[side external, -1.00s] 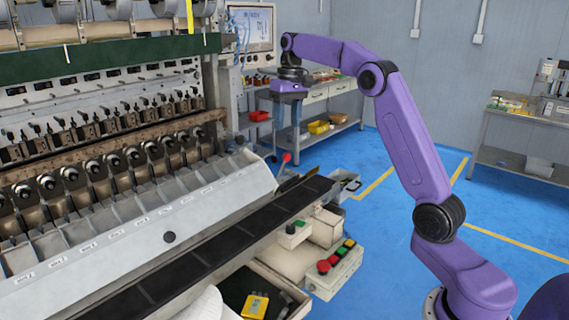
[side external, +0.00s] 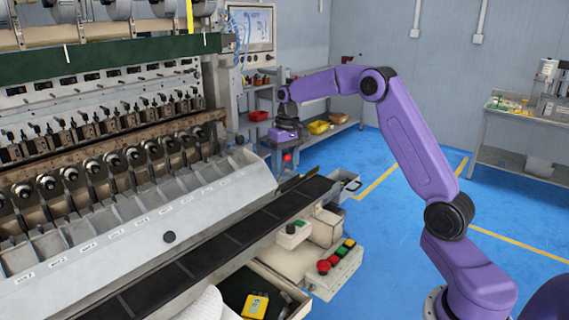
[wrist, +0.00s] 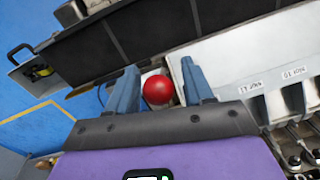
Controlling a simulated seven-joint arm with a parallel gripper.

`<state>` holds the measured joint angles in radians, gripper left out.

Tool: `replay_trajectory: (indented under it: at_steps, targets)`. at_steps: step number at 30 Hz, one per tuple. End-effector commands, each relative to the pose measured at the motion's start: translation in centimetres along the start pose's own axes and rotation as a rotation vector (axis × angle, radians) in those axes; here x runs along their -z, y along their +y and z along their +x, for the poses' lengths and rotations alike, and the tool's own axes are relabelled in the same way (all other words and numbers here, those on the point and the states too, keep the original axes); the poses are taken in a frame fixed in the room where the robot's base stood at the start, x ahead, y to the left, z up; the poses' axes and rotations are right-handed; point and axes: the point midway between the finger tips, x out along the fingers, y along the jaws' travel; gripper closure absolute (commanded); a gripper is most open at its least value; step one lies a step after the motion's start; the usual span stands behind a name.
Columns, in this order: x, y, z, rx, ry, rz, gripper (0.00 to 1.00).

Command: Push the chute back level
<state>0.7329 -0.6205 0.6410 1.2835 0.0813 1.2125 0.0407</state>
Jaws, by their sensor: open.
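The chute (side external: 150,230) is a long pale panel with labelled compartments along the winder, sloping down toward the front. Its labelled end also shows in the wrist view (wrist: 240,65). A lever with a red ball knob (side external: 287,158) stands at its right end. My gripper (side external: 286,161) is above that end, pointing down. In the wrist view, my open gripper (wrist: 161,88) has one finger on each side of the red knob (wrist: 158,90), with gaps visible on both sides. The lower lever is hidden behind the knob in that view.
A dark belt (side external: 215,248) runs along the chute's front edge. A control box (side external: 335,268) with coloured buttons stands in front of it. Behind my gripper is a shelf with a red bin (side external: 258,115).

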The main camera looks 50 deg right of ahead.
Motion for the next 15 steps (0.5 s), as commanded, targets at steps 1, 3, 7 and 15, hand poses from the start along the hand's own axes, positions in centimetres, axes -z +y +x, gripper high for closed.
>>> replay_trajectory:
  at_steps: [1, 3, 7, 15]
  targets:
    - [-0.01, 0.0, 0.06, 0.0, 0.0, 0.0, 0.49]
    - [0.0, 0.0, 0.06, 0.0, 0.0, 0.0, 0.49]
    - [0.0, 0.0, 0.04, 0.0, 0.0, 0.0, 0.52]
    - [0.01, 0.01, 0.01, 0.0, 0.0, 0.0, 1.0]
